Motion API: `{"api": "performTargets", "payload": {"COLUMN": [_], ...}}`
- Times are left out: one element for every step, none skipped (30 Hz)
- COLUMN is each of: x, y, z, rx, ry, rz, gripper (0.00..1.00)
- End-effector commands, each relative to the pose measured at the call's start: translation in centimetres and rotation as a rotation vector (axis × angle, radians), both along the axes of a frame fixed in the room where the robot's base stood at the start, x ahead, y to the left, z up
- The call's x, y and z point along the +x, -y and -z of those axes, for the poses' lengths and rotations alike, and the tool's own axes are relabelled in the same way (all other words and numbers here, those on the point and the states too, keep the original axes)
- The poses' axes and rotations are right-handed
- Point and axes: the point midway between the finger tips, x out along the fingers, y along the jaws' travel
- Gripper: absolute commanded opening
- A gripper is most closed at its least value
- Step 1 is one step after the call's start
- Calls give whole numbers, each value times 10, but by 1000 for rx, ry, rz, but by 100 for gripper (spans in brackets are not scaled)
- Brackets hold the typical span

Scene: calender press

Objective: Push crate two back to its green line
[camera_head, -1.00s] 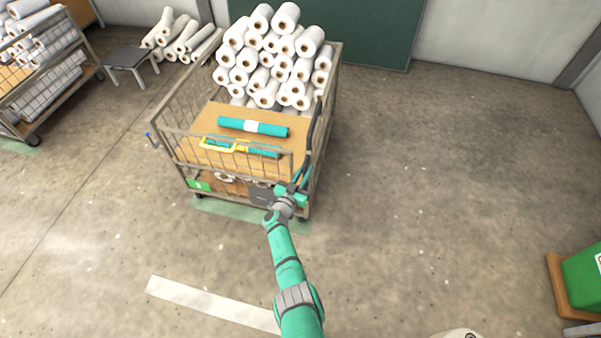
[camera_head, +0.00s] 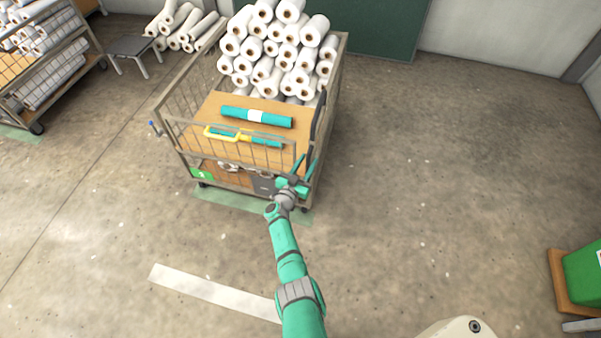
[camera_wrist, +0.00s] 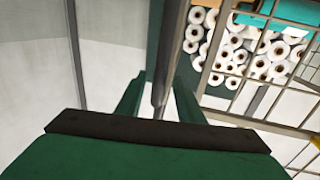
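The wire-sided wheeled crate (camera_head: 165,128) stands in the middle of the head view. A green tag (camera_head: 201,174) hangs at its low front left; I cannot read a number on it. A pale green line (camera_head: 238,200) lies on the floor along its near bottom edge, partly under it. My gripper (camera_head: 304,170) is at the crate's near right corner. In the wrist view its green fingers (camera_wrist: 160,80) stand apart, one on either side of a grey upright bar (camera_wrist: 170,45). I see small gaps beside the bar; contact is unclear.
White rolls (camera_head: 275,60) are stacked at the crate's back; a teal roll (camera_head: 256,116) and a yellow-handled tool (camera_head: 225,135) lie on its shelf. Another loaded crate (camera_head: 55,75) and a stool (camera_head: 135,47) stand left. Floor to the right is clear up to a green box (camera_head: 585,275).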

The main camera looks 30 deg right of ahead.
Motion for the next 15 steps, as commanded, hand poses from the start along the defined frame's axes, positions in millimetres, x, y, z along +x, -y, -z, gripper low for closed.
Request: {"api": "performTargets", "payload": {"x": [-4,-6,-10,-13,-15,-20,-22,-26,-29,-32,-35,-38,-41,-43,-45], "y": [-6,-9,-14,-18,-22,-28,-32,-37,-42,-47,-51,-56,-60,-64,-68], "z": [1,1,1,1,1,1,1,1,1,1,1,0,0,0,0], "rx": [2,3,3,3,2,2,3,3,3,2,1,1,1,2,1], "ry": [1,2,0,1,1,1,2,0,2,1,1,2,2,1,1], "rz": [-1,-1,-1,-2,-3,-3,-2,-2,-2,-3,-3,-4,-4,-5,-5], "gripper": [34,34,34,34,34,34,34,34,34,34,34,34,34,34,34]}}
